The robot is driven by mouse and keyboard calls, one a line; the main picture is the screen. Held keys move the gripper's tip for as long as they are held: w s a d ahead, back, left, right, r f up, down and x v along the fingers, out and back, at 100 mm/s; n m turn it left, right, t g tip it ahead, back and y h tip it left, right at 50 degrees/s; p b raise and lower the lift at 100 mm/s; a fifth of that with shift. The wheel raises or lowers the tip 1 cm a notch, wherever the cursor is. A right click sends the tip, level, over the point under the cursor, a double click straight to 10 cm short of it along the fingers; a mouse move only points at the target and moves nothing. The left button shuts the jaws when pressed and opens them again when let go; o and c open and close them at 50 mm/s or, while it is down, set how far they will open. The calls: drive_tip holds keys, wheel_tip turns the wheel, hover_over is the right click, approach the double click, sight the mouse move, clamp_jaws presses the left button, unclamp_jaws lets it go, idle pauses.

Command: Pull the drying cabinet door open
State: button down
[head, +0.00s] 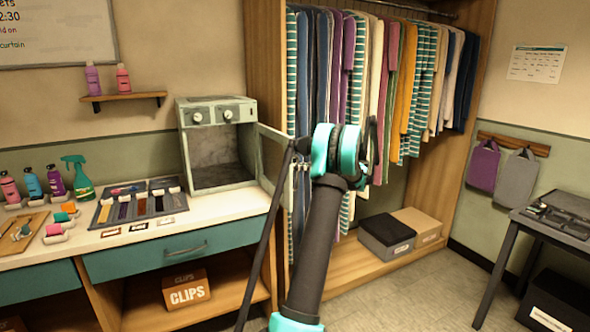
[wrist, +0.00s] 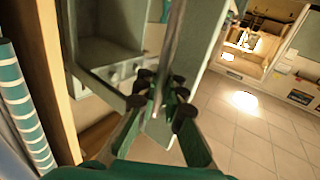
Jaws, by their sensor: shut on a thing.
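The drying cabinet (head: 218,180) is a grey-green box with two knobs on the worktop in the head view. Its door (head: 270,158) stands swung out from the right side, and the grey interior shows. In the wrist view the cabinet (wrist: 88,85) is at upper left and the door (wrist: 202,55) runs down the middle. My gripper (wrist: 162,94) is shut on the door's handle (wrist: 171,62), a thin pale bar along the door; the fingers partly cover it. In the head view my arm hides much of the handle area.
Hanging clothes (head: 385,80) fill the wooden wardrobe right of the cabinet, close behind my arm. A colour tray (head: 100,214) and several bottles stand on the worktop (head: 225,204) to the left. A dark table (head: 520,214) stands at right. Floor (head: 410,290) between is clear.

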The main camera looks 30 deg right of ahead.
drive_tip(key=shift+s+d, duration=0.1)
drive_tip(key=shift+s, duration=0.05)
drive_tip(key=c, duration=1.9)
unclamp_jaws()
drive_tip(key=v, duration=1.2)
drive_tip(key=shift+s, duration=0.1)
